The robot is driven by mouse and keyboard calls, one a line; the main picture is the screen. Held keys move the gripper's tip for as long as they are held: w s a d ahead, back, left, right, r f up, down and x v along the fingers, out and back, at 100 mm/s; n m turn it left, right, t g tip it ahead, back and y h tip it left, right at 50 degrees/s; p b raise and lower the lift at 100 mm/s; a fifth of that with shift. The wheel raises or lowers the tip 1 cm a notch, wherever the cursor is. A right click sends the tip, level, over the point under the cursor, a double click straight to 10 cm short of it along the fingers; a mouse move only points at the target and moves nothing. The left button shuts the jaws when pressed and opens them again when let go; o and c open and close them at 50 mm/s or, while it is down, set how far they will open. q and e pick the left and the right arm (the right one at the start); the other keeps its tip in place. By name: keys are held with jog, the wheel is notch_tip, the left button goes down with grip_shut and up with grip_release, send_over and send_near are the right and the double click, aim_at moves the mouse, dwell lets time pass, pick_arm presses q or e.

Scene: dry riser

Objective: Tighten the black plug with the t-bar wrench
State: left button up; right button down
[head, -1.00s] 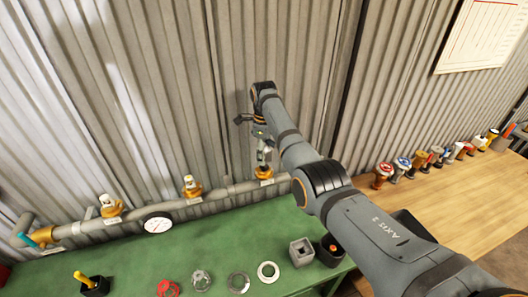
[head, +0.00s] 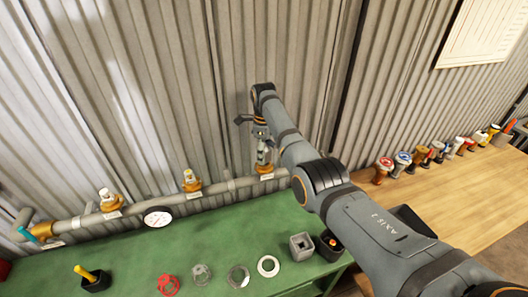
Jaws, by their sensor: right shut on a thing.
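My right gripper (head: 263,152) points down over the rightmost brass outlet (head: 266,171) on the grey pipe. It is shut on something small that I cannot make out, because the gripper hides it. I cannot pick out the black plug for certain. A yellow handle (head: 84,271) stands up from a black holder (head: 95,283) at the front left of the green bench; whether it is the t-bar wrench is unclear. My left gripper is out of view.
The pipe (head: 238,185) runs along the corrugated wall, with two other capped brass outlets (head: 110,202) (head: 192,183) and a gauge (head: 158,216). Several rings, a grey block (head: 301,246) and a black holder (head: 331,247) line the green bench (head: 215,230). Several fittings stand on the wooden bench (head: 440,200).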

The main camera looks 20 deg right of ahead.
jog(key=shift+f, duration=0.65)
jog(key=shift+r+m+p, duration=0.25)
jog(key=shift+m+p, duration=0.05)
jog(key=shift+p, duration=0.05)
jog(key=shift+m+p, duration=0.4)
jog(key=shift+m, duration=0.5)
jog(key=shift+f+m+b, duration=0.25)
jog(key=shift+m+b, duration=0.05)
jog(key=shift+m, duration=1.4)
jog(key=c, duration=0.7)
grip_release()
